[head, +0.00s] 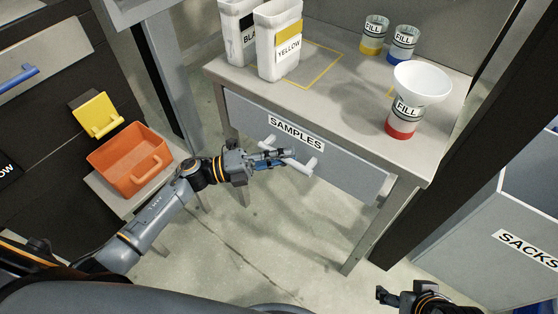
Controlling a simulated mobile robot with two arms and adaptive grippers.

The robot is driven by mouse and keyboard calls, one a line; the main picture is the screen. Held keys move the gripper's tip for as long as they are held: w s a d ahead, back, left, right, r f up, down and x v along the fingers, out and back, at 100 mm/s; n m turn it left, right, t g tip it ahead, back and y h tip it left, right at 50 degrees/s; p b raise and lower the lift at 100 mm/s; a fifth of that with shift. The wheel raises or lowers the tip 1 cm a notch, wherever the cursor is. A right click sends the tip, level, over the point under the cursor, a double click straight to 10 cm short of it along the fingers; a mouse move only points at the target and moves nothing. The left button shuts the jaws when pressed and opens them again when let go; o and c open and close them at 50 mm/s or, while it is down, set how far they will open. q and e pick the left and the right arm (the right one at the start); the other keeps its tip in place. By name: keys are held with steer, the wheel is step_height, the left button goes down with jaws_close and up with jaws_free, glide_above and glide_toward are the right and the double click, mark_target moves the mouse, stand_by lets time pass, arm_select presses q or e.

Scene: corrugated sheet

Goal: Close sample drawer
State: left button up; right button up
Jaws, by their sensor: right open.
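The sample drawer (345,172) is a grey front labelled "SAMPLES" under the grey table's top. Its white bar handle (303,166) sticks out below the label. The drawer front lies near the table edge; how far it stands open is hard to tell. My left gripper (277,157) is at the handle, its fingers overlapping the handle's left part in the picture. Whether they are closed around it or only touch it is unclear. My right gripper (385,296) is open at the bottom edge, low and away from the drawer, and partly cut off.
On the table (345,100) stand a white bin labelled "YELLOW" (279,45), another white bin (236,30), several "FILL" cups and a white funnel (422,82). An orange bin (128,165) sits left of my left forearm. A grey "SACKS" box (490,240) stands right. Floor below the drawer is clear.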

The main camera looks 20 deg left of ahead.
arm_select(q)
steer(key=o, duration=0.4)
steer(key=shift+a, duration=0.1)
steer(key=v, duration=1.2)
steer(key=shift+s, duration=0.1)
